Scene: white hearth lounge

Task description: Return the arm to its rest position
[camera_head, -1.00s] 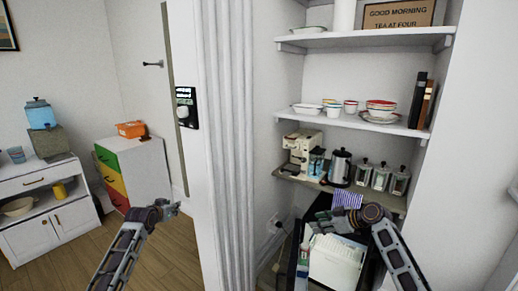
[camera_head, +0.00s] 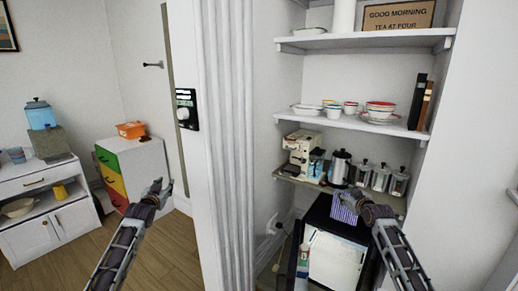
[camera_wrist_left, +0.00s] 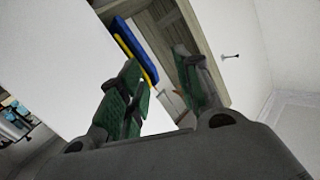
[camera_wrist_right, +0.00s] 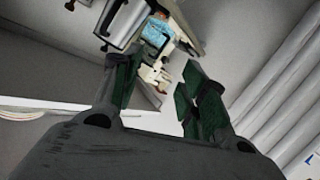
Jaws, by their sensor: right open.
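My left gripper (camera_head: 158,188) hangs in front of the white door edge, beside the drawer unit with green, yellow and red fronts. In the left wrist view its two green-padded fingers (camera_wrist_left: 160,95) stand apart with nothing between them. My right gripper (camera_head: 352,200) is in front of the lower shelf, above the black box-like unit. In the right wrist view its fingers (camera_wrist_right: 160,95) are apart and empty. A purple-and-white striped thing (camera_head: 342,210) shows right beside the right gripper; I cannot tell whether they touch.
The lower shelf holds a coffee machine (camera_head: 301,150), a kettle (camera_head: 340,167) and several glass jars (camera_head: 380,178). The black unit (camera_head: 323,212) with a white panel stands below. A ribbed white wall (camera_head: 231,150) separates the shelf alcove from the cabinets at left.

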